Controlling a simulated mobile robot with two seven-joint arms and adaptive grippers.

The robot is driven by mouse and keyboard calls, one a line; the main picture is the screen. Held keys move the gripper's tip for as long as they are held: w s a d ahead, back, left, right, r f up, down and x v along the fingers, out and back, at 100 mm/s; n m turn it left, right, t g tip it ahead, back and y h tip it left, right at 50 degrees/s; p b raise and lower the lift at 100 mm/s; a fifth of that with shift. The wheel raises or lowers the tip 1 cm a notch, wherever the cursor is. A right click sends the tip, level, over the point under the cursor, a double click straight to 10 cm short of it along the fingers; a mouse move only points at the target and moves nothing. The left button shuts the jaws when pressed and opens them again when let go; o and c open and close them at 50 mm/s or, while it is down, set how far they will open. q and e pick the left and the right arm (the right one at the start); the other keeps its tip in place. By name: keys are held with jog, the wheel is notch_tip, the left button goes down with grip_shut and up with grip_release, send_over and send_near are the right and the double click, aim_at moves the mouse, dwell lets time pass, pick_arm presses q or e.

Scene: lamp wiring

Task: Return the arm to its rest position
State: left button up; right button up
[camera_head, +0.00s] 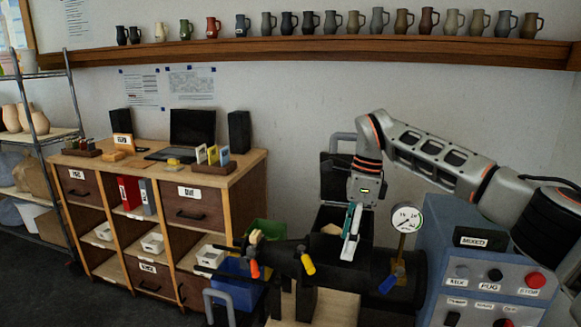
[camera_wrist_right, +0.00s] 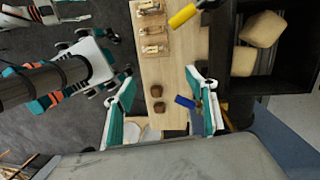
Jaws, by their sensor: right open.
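My right arm (camera_head: 430,155) reaches in from the right in the head view, bent at the elbow. My right gripper (camera_head: 351,240) hangs fingers down in front of the wall, over the dark machine barrel. In the right wrist view its two teal-and-white fingers (camera_wrist_right: 166,92) are spread apart, with nothing held between them.
The dark barrel (camera_head: 335,262) has yellow (camera_head: 307,264) and blue (camera_head: 388,284) handles close by the right gripper. A pressure gauge (camera_head: 406,218) and blue-grey control box (camera_head: 480,255) stand right. A wooden cabinet (camera_head: 256,170) stands left. A jug shelf (camera_head: 300,47) runs above.

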jog(key=s+a+f+g+y, duration=0.1)
jog(key=s+a+f+y, duration=0.15)
jog(key=a+f, duration=0.45)
jog(key=s+a+f+m+t+y, duration=0.1)
jog(key=s+a+m+y, duration=0.45)
jog(key=a+y, duration=0.35)
jog(key=s+a+f+m+y, duration=0.1)
jog(key=s+a+m+y, duration=0.3)
jog(key=s+a+y, duration=0.45)
jog(key=w+d+f+m+t+h, duration=0.3)
jog(key=d+f+m+t+h, duration=1.15)
jog(key=m, duration=1.35)
pick_arm(q)
jog(key=shift+w+a, duration=0.1)
jog(key=shift+a, duration=0.1)
pick_arm(e)
jog(key=s+d+f+m+g+h, duration=0.3)
jog(key=s+d+f+m, duration=0.7)
jog(key=s+d+f, duration=0.8)
jog(key=shift+d+f+h, duration=0.4)
jog(key=shift+f+h, duration=0.15)
jog(key=shift+h, duration=0.6)
